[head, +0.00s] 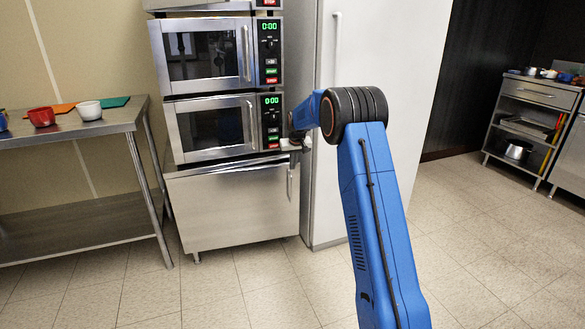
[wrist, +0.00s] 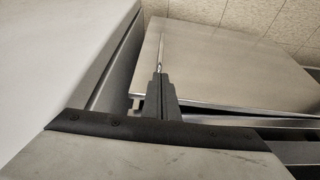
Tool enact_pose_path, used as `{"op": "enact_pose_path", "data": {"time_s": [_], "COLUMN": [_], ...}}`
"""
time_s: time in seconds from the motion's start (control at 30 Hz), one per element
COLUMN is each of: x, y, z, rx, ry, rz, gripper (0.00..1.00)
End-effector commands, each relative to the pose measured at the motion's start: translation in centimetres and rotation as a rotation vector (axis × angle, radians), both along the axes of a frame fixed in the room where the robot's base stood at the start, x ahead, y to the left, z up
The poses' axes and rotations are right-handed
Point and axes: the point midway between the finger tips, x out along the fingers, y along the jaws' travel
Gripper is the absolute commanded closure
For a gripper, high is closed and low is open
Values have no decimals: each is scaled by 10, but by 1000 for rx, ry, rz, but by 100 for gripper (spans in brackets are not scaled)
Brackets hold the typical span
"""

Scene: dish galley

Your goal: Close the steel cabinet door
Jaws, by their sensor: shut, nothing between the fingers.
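The steel cabinet door (head: 235,208) is the flat brushed front below the two stacked ovens, with a vertical handle (head: 290,183) near its right edge. In the wrist view the door (wrist: 225,65) is a broad steel panel beyond my fingers. A dark gap runs along its top edge there; I cannot tell how far the door stands open. My gripper (head: 297,146) is at the cabinet's upper right, above the handle, partly hidden by my arm. In the wrist view my gripper (wrist: 158,76) has its fingers together, empty, over the door's edge; contact is unclear.
A tall white fridge (head: 375,90) stands close on the right of the cabinet. The lower oven (head: 210,130) sits directly above the door. A steel table (head: 70,128) with bowls is at left. The tiled floor (head: 240,285) in front is clear.

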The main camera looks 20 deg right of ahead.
Motion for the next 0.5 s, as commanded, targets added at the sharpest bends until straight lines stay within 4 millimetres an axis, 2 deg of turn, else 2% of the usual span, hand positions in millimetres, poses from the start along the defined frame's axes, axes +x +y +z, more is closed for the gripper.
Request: {"op": "enact_pose_path", "data": {"time_s": [0.3, 0.5], "x": [-21, -28], "y": [2, 3], "z": [50, 68], "rx": [0, 0], "ry": [0, 1], "rz": [0, 0], "gripper": [100, 100]}}
